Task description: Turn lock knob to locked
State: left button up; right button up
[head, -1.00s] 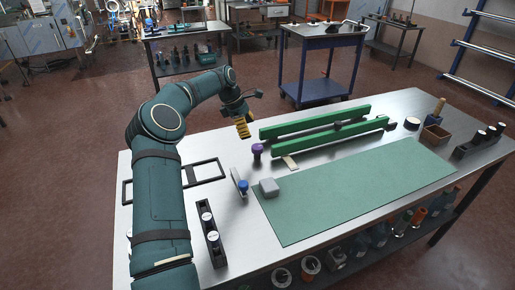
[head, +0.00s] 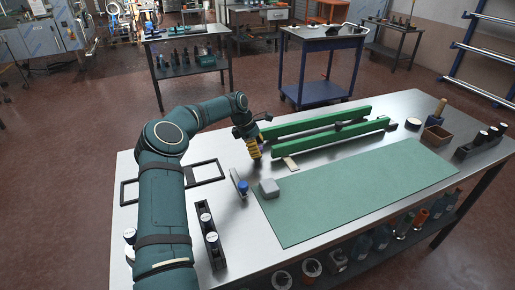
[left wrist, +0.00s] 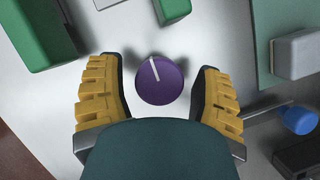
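A round purple knob (left wrist: 168,88) with a white pointer line shows in the left wrist view. Its line runs from near the middle toward the upper left edge. In the head view the knob is hidden behind my left gripper. My left gripper (head: 256,154) has yellow fingers pointing down over the table beside the green rails. In the left wrist view its fingers stand open, one on each side of the knob, with a gap on both sides. Whether the fingertips are down at the knob's height is hard to tell. My right gripper is in neither view.
Two green rails (head: 325,137) lie just right of the gripper. A black rack (head: 213,240) stands at the front left.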

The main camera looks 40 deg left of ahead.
pick_arm(q)
jog(key=c, duration=0.8)
